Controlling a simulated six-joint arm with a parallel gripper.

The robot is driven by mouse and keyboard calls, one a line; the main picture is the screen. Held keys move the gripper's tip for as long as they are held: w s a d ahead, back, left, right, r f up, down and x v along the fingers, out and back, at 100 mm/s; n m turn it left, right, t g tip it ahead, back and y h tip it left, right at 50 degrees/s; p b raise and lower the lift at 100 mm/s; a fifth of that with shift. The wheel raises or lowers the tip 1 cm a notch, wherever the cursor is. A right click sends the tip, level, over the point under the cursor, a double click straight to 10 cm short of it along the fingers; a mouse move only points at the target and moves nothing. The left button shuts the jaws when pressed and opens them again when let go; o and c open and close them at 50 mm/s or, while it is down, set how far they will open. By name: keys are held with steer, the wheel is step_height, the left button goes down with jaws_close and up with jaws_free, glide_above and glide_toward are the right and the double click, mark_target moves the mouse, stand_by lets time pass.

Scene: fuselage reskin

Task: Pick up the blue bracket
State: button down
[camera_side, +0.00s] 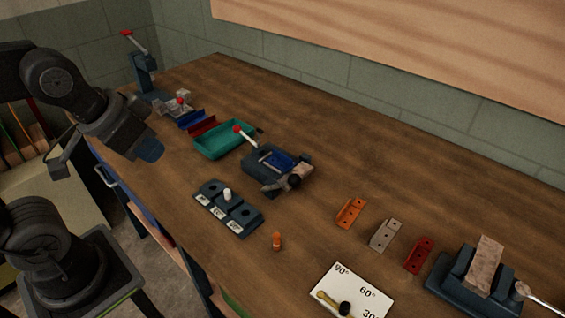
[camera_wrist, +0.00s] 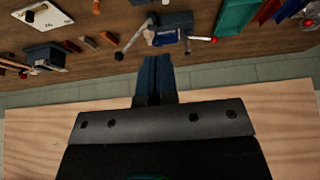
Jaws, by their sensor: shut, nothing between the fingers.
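The blue bracket (camera_side: 284,161) appears to be the bright blue piece in a dark blue clamp fixture (camera_side: 262,165) mid-bench in the side view. In the wrist view the blue piece (camera_wrist: 166,38) shows just beyond my fingertips, partly hidden by fixture parts. My gripper (camera_side: 150,149) hangs above the bench's left edge in the side view, well apart from the fixture. In the wrist view my gripper's fingers (camera_wrist: 155,62) are together and empty.
Orange (camera_side: 350,213), grey (camera_side: 385,235) and red (camera_side: 418,255) brackets lie to the right. A teal tray (camera_side: 225,140) sits left of the fixture.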

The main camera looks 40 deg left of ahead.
steer(key=c, duration=1.8)
jaws_free()
steer(key=o, duration=0.6)
steer(key=shift+c, duration=0.2)
steer(key=w+r+m+g, duration=0.35)
steer(key=w+m, duration=0.45)
steer(key=w, duration=0.7)
steer(key=m+g, duration=0.2)
steer(key=m, duration=0.8)
glide_above(282, 154)
steer(key=f, duration=1.7)
steer(key=shift+w+f, duration=0.1)
steer(key=shift+w, duration=0.2)
steer(key=shift+s+f, duration=0.15)
steer(key=shift+f, duration=1.2)
steer(key=shift+s+f, duration=0.1)
steer(key=shift+f, duration=1.25)
